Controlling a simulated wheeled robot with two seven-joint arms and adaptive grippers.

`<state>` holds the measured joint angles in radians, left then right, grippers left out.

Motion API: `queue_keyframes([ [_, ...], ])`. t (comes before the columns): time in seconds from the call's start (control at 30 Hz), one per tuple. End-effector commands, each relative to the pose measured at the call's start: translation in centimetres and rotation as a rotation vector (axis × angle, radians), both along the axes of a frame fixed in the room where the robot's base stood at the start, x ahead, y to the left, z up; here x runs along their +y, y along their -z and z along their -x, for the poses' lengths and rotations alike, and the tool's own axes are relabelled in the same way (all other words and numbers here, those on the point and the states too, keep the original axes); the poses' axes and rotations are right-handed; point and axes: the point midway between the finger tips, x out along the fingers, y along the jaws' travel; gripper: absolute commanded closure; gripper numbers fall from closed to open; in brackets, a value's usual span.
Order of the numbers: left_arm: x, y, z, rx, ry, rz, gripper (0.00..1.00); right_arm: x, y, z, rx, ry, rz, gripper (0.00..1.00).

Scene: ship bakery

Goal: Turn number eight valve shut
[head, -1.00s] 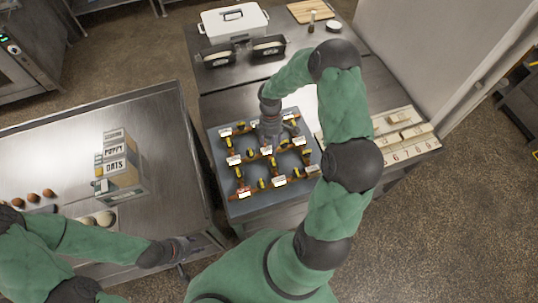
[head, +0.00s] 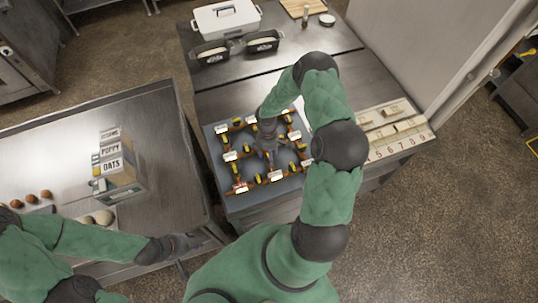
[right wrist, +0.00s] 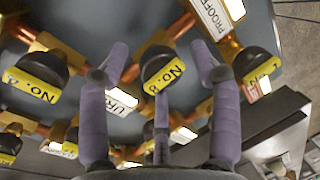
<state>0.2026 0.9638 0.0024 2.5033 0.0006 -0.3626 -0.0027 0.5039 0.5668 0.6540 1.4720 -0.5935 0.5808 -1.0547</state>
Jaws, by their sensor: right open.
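The number eight valve (right wrist: 160,66) has a dark rounded handle with a yellow "No. 8" label, seen near the middle of the right wrist view. My right gripper (right wrist: 162,50) is open, with one purple finger on each side of that handle; I cannot tell whether they touch it. In the head view my right gripper (head: 270,152) is over the grey valve panel (head: 222,203), and the valve under it is hard to make out. My left gripper (head: 186,244) is low by the left table's edge, away from the panel; its fingers are too small to read.
Other yellow-labelled valves stand close around, among copper pipes with white tags such as PROOFER (right wrist: 214,18). A numbered board (head: 405,143) lies right of the panel. Dark pans (head: 212,53) and a white box (head: 226,20) stand behind it. Cartons (head: 120,178) stand on the left table.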

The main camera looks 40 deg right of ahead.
Motion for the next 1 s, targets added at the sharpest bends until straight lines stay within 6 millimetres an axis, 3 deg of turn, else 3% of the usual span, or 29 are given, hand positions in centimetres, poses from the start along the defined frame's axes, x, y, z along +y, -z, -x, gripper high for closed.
queue_keyframes([
  [0.07,0.0,0.0,0.0,0.000,0.000,0.000,0.60,0.0,0.0,0.0,0.000,0.000,0.000,0.40],
  [0.23,0.0,0.0,0.0,0.000,0.000,0.000,0.60,0.0,0.0,0.0,-0.001,0.000,0.000,0.88],
  [0.27,0.0,0.0,0.0,0.000,0.000,0.000,0.60,0.0,0.0,-0.1,-0.001,0.000,0.000,0.90],
  [0.67,0.0,0.5,0.0,0.000,0.000,0.000,0.60,-0.2,0.0,-0.2,-0.006,0.049,0.002,0.91],
  [1.0,0.0,2.5,0.0,0.000,0.000,0.000,0.60,-0.3,0.1,-0.2,-0.009,0.284,0.003,0.91],
])
